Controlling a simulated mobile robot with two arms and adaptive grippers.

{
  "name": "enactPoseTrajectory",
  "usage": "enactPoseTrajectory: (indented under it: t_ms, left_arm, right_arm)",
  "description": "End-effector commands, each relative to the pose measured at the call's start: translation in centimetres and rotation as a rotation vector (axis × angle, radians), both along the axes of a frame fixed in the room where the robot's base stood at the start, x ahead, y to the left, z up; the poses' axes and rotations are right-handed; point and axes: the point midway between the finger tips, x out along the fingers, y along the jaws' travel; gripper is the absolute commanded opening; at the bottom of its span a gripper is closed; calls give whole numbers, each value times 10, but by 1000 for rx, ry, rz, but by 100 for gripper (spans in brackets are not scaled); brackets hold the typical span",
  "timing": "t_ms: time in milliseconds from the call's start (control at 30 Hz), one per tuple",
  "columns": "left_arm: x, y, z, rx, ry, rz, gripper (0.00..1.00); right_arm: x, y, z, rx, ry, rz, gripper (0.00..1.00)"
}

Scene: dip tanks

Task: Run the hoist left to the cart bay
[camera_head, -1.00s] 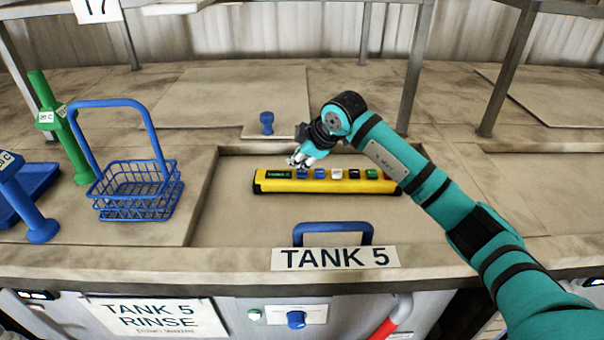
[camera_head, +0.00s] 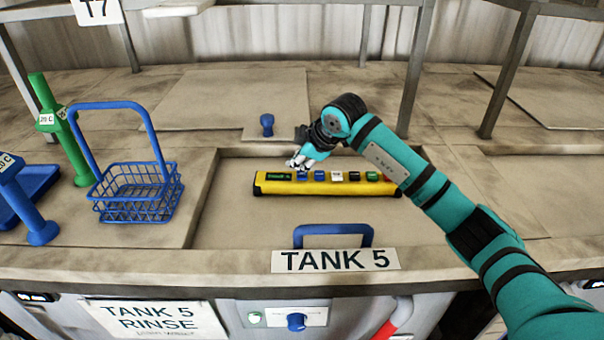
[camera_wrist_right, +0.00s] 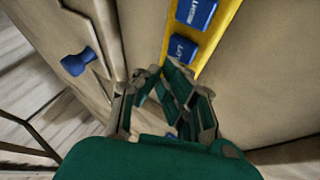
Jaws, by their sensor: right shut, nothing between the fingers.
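A yellow control pendant (camera_head: 262,186) lies across the Tank 5 recess, with a small green-lettered display at its left end. Its coloured buttons include the blue LEFT button (camera_wrist_right: 183,50) and the blue RIGHT button (camera_wrist_right: 197,12), readable in the right wrist view. My right gripper (camera_head: 296,163) is shut and empty at the far edge of the pendant, near the display and blue buttons. In the wrist view its fingertips (camera_wrist_right: 160,74) are just short of the LEFT button; I cannot tell whether they touch anything. My left gripper, the hoist and the cart bay are not recognisable in view.
A blue wire basket (camera_head: 135,195) with a tall handle stands left of the recess. Green (camera_head: 65,130) and blue (camera_head: 27,205) posts stand farther left. A blue handle (camera_head: 333,232) rises behind the TANK 5 sign (camera_head: 336,260). A blue knob (camera_head: 267,124) stands behind the recess.

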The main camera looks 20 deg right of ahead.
Motion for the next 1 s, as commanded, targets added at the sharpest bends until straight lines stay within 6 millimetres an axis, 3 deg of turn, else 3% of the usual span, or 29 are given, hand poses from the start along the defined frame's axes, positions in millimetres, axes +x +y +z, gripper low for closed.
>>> enactPoseTrajectory:
  t_ms: [1000]
  left_arm:
    - [-1, 0, -9, 0, 1, -1, 40]
  right_arm:
    - [0, 0, -11, 0, 0, 0, 0]
